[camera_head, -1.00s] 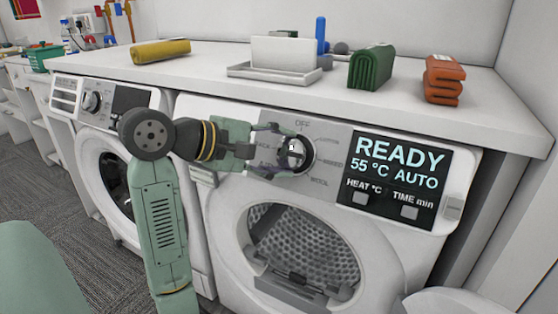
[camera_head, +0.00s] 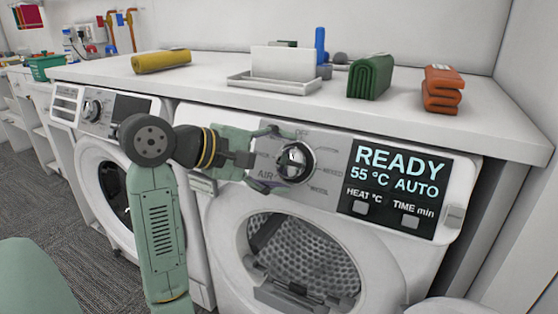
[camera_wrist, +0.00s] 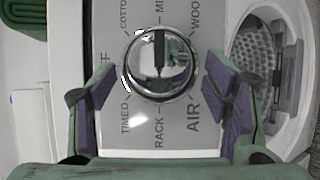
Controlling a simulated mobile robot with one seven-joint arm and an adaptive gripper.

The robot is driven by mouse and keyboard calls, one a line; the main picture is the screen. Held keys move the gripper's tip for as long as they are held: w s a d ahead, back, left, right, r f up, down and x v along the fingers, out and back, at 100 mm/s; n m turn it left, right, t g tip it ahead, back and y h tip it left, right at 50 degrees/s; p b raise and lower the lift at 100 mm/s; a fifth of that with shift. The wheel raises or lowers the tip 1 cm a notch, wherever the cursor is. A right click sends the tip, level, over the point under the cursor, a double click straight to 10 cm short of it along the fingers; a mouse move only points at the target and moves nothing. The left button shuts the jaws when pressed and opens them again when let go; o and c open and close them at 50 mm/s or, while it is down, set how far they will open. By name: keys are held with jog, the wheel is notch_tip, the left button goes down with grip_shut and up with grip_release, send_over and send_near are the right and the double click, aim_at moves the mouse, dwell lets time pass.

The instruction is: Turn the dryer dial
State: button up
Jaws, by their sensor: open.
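The dryer dial (camera_head: 297,162) is a round chrome knob with a dark pointer bar, set in a grey panel of printed programme labels. My gripper (camera_head: 272,160) is at the panel just left of the dial, its fingers one above the other in the head view. In the wrist view the dial (camera_wrist: 160,64) lies ahead, in the gap between the purple-padded fingertips of my gripper (camera_wrist: 160,90). The fingers are spread wide, with visible space on both sides of the knob. The dryer display (camera_head: 398,180) reads READY, 55 °C, AUTO.
The dryer door (camera_head: 305,258) is below the panel. A second machine (camera_head: 100,105) stands to the left. The white countertop (camera_head: 215,75) above holds a yellow roll (camera_head: 161,60), a white tray (camera_head: 274,84), a green folded cloth (camera_head: 370,78) and an orange folded cloth (camera_head: 442,90).

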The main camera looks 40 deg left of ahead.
jog(key=v, duration=1.2)
dwell(0.5)
